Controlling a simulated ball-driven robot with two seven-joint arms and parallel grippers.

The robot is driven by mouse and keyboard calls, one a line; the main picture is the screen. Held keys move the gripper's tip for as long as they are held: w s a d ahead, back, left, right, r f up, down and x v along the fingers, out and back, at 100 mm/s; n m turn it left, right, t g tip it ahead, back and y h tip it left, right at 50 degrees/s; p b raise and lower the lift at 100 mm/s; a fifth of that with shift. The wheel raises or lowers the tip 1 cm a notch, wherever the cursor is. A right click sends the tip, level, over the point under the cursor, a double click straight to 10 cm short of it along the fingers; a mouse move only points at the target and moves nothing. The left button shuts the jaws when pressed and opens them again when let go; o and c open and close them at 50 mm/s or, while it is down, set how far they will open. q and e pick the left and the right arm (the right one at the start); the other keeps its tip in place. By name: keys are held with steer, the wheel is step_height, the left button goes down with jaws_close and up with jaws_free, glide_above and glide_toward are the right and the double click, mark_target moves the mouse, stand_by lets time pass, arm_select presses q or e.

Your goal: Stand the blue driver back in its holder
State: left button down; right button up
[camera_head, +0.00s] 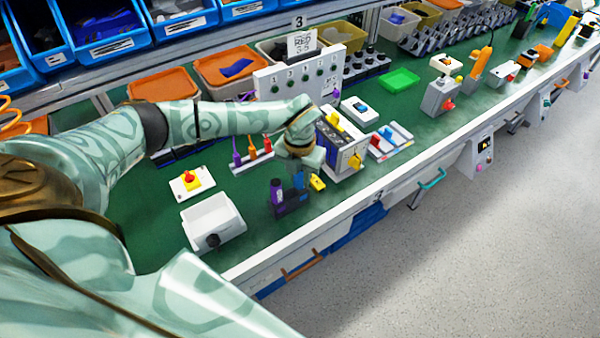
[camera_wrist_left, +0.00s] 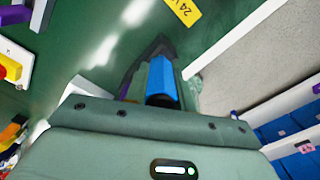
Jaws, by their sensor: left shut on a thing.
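My left gripper (camera_head: 302,160) is shut on the blue driver (camera_head: 299,181) above the front part of the green bench mat. The driver's blue handle (camera_wrist_left: 162,78) also shows in the left wrist view, just beyond the gripper body. A dark blue holder (camera_head: 291,204) stands under and beside it, with a purple-handled driver (camera_head: 277,190) upright at its left end. The blue driver is close over the holder in the picture. Its lower end is hidden, so I cannot tell whether it is seated or apart. My right gripper is not in view.
A white box (camera_head: 212,222) stands left, a rack of coloured drivers (camera_head: 252,158) behind, and a switch box (camera_head: 340,142) to the right. The bench's front edge (camera_head: 345,205) is close.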

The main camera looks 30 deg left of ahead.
arm_select(q)
steer(key=shift+f, duration=0.55)
steer(key=c, duration=1.1)
jaws_free()
steer(key=shift+r, duration=0.15)
step_height(320, 180, up, 16)
steer(key=p, duration=0.2)
steer(key=shift+p, duration=0.35)
